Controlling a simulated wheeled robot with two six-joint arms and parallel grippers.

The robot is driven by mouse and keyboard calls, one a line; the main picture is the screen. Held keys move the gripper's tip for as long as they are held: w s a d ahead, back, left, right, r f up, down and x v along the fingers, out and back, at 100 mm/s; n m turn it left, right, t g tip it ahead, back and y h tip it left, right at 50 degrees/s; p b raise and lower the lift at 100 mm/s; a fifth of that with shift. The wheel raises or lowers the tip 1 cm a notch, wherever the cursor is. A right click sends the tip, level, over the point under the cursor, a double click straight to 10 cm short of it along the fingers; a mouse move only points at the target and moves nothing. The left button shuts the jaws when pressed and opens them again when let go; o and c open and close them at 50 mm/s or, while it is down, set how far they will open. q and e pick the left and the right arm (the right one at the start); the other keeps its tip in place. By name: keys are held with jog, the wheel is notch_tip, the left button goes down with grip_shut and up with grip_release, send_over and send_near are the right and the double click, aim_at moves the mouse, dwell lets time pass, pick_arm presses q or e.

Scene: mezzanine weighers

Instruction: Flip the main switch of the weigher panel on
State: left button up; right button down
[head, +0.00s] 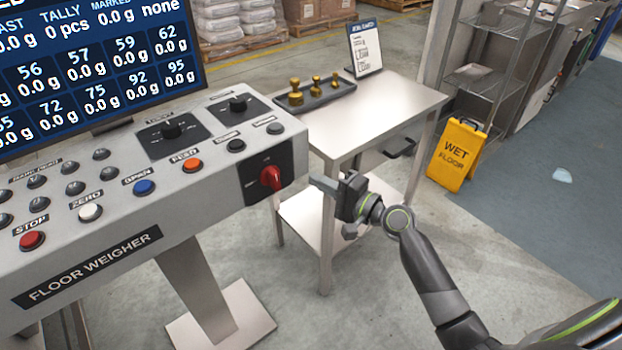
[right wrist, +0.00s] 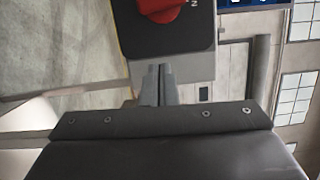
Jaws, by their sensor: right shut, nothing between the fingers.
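The weigher panel (head: 130,215), labelled FLOOR WEIGHER, stands at the left in the head view. Its main switch, a red rotary knob (head: 270,178), sits on a black plate (head: 256,187) at the panel's right end. In the right wrist view the red knob (right wrist: 160,8) shows at the top, cut off by the frame edge, on its black plate (right wrist: 190,38). My right gripper (head: 318,182) is just right of the knob, apart from it. Its fingers (right wrist: 159,85) are shut and empty, pointing toward the plate's lower edge. My left gripper is not in view.
A steel table (head: 385,112) with a tray of brass weights (head: 318,92) and a sign (head: 365,48) stands behind my right gripper. A yellow wet-floor sign (head: 456,153) stands at the right. Several buttons and a display (head: 90,65) lie left of the knob. Floor in front is clear.

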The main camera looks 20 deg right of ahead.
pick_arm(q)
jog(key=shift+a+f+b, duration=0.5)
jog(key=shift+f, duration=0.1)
pick_arm(e)
jog(key=v, duration=0.6)
jog(key=shift+s+r, duration=0.15)
jog(key=shift+r, duration=0.05)
jog(key=shift+a, duration=0.1)
